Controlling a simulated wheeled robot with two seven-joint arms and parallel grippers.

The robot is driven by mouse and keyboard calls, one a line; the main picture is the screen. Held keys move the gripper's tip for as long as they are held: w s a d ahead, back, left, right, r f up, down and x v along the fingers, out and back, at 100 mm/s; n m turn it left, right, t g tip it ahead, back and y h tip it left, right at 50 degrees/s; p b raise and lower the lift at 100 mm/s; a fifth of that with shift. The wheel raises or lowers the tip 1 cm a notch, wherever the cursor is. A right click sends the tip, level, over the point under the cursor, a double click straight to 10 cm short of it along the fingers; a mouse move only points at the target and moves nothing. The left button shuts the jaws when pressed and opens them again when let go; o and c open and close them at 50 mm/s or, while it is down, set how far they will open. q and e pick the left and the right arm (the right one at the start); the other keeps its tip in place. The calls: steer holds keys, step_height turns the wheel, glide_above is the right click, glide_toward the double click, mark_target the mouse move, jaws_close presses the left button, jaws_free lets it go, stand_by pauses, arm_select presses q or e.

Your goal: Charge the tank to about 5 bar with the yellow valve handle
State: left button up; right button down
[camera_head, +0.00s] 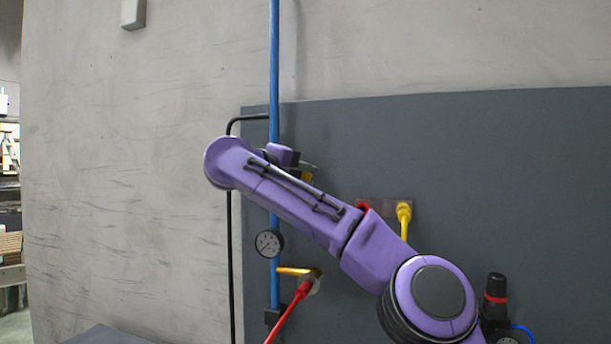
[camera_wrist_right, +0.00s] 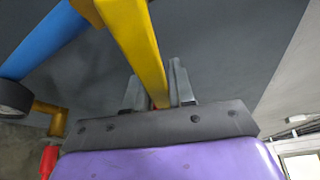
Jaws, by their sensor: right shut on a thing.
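The yellow valve handle (camera_wrist_right: 140,45) runs as a flat bar between the fingers of my right gripper (camera_wrist_right: 158,80) in the right wrist view. The gripper is shut on it. In the head view my purple right arm covers most of the valve, and only a small yellow piece of the handle (camera_head: 307,176) shows beside the gripper (camera_head: 303,167). A round pressure gauge (camera_head: 269,243) with a white face sits on the blue pipe (camera_head: 274,70) below the arm. Its reading is too small to tell. My left gripper is not in view. No tank shows.
A brass fitting (camera_head: 298,271) with a red handle or hose (camera_head: 288,314) sits below the gauge. A yellow hose end (camera_head: 404,212) and a red part (camera_head: 363,206) are on a plate on the dark panel (camera_head: 500,150). A black pipe (camera_head: 230,270) runs left of the blue one.

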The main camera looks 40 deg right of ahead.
steer(key=shift+w+a+f+m+t+y+b, duration=0.15)
steer(key=shift+w+f+m+y+b, duration=0.15)
steer(key=shift+f+m, duration=0.35)
steer(key=shift+w+a+f+m+t+y+b, duration=0.1)
steer(key=shift+w+f+m+t+y+b, duration=0.15)
steer(key=shift+m, duration=0.55)
steer(key=shift+w+a+f+m+t+y+b, duration=0.15)
steer(key=shift+w+f+m+y+b, duration=0.15)
steer(key=shift+f+m, duration=0.35)
steer(key=shift+r, duration=0.15)
steer(key=c, duration=1.2)
jaws_free()
steer(key=shift+o, duration=0.8)
steer(key=shift+w, duration=0.1)
steer(key=b+v, duration=0.1)
steer(key=v, duration=0.9)
steer(key=shift+a, duration=0.3)
